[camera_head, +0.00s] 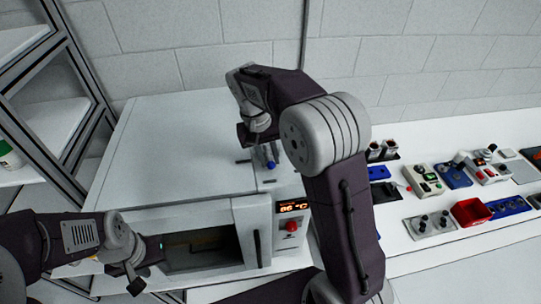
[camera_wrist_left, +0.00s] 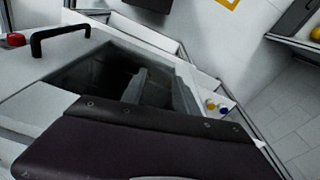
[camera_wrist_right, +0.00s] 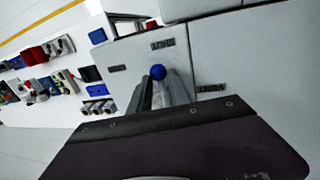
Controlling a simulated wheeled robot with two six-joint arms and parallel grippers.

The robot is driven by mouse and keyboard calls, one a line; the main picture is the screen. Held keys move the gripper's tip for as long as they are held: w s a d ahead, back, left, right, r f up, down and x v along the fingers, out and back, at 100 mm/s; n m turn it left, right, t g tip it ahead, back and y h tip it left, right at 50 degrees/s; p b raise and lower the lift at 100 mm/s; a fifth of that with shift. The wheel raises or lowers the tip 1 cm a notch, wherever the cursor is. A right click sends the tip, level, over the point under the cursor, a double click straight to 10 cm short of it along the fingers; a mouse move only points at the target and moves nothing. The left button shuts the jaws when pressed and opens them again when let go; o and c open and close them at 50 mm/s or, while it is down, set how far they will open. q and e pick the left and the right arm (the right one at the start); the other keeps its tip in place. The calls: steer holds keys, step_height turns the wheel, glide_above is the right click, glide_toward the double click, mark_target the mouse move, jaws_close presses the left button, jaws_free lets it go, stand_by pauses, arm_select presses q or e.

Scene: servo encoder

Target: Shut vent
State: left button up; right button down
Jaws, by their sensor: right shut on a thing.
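The vent control is a small blue knob (camera_head: 270,165) on the white top of an oven-like unit (camera_head: 150,140). In the right wrist view the blue knob (camera_wrist_right: 158,71) sits between the two grey fingers of my right gripper (camera_wrist_right: 157,88), which is shut on it.
The unit's door (camera_head: 252,232) stands open, showing a dark cavity (camera_head: 195,252). A display (camera_head: 293,206) reads about 86 °C above a red button (camera_head: 291,226). A shelf rack (camera_head: 50,110) stands at left.

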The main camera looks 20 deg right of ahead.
steer(key=shift+w, duration=0.1)
steer(key=c, duration=1.3)
jaws_free()
steer(key=shift+o, duration=0.2)
steer(key=shift+w, duration=0.15)
steer(key=shift+a+r, duration=0.15)
steer(key=shift+r, duration=0.3)
step_height(320, 180, up, 8)
steer(key=a, duration=0.1)
steer(key=shift+w+a, duration=0.2)
steer(key=shift+a, duration=0.1)
steer(key=shift+f, duration=0.1)
